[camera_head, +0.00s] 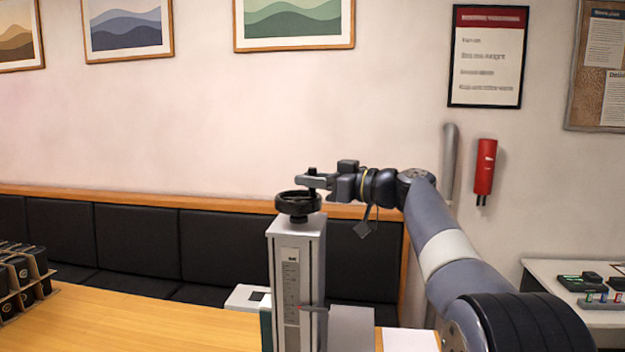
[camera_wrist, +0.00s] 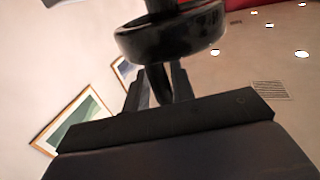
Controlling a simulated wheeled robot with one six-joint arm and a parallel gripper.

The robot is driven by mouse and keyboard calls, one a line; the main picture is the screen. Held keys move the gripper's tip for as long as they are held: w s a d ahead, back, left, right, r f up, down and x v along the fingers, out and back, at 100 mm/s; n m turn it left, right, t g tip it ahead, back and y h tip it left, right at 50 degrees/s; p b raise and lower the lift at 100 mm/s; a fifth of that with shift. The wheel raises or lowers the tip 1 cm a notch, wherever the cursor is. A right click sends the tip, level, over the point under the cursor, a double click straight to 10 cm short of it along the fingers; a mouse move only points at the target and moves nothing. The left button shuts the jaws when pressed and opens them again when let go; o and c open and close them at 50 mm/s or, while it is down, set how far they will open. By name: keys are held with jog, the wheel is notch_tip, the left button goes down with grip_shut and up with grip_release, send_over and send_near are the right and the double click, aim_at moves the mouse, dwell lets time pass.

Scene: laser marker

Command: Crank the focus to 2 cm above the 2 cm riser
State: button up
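The laser marker's grey column (camera_head: 313,255) stands upright on the wooden table, with a black handwheel (camera_head: 298,204) on top. A height scale (camera_head: 290,285) runs down its front, with a small red pointer low on it; the numbers are too small to read. My gripper (camera_head: 316,182) reaches in from the right, above the wheel's right side, with its fingers around the upright crank handle (camera_head: 312,172). In the wrist view the black wheel (camera_wrist: 172,35) is close, and the handle stem (camera_wrist: 159,85) sits between my fingers. I cannot make out the 2 cm riser.
The wooden table (camera_head: 130,320) is mostly bare at the left, with a rack of dark cups (camera_head: 20,280) at its edge. A white box (camera_head: 247,297) stands beside the column. A black bench (camera_head: 130,240) lines the wall. A side table (camera_head: 575,280) holds small items.

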grip_shut()
jog(key=shift+f+b, duration=0.1)
jog(key=shift+b, duration=0.3)
jog(key=shift+s+f+m+t+h+b, duration=0.15)
jog(key=shift+m+t+h+b, duration=0.35)
jog(key=shift+b, duration=0.55)
jog(key=m+t+h+b, duration=0.1)
jog(key=b, duration=0.1)
jog(key=m+t+h+b, duration=0.1)
jog(key=t+b, duration=0.1)
jog(key=shift+s, duration=0.35)
jog(key=shift+s+r+m+t+h+b, duration=0.1)
jog(key=shift+m+t+h+b, duration=0.2)
jog(key=shift+m+t+h, duration=0.35)
jog(key=shift+s+r+m+t+h+b, duration=0.1)
jog(key=shift+m+t+h+b, duration=0.15)
jog(key=shift+m+t+h, duration=0.4)
